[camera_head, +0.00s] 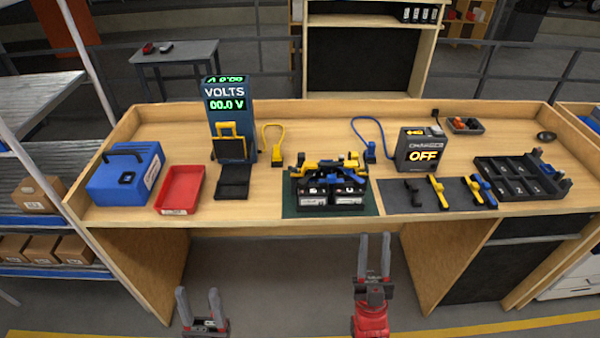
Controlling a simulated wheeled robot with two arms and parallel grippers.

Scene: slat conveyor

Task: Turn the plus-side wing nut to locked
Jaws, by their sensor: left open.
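A black battery tray (293,203) with two dark battery blocks stands on a green mat (372,207) at the bench's front middle. Yellow and blue parts (325,167) lie across its top. The plus-side wing nut is too small to pick out among them, and I cannot tell its angle. My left gripper (198,293) is open and empty, low in front of the bench at lower left. My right gripper (374,238) has its fingers apart with nothing between them, in front of the bench edge, below and right of the tray. Neither gripper touches the battery tray.
A meter reading 00.0 V (229,105), a red tray (181,188) and a blue case (126,174) stand to the left. A box reading OFF (422,150), a grey mat with tools (412,205) and a black compartment tray (515,180) stand to the right.

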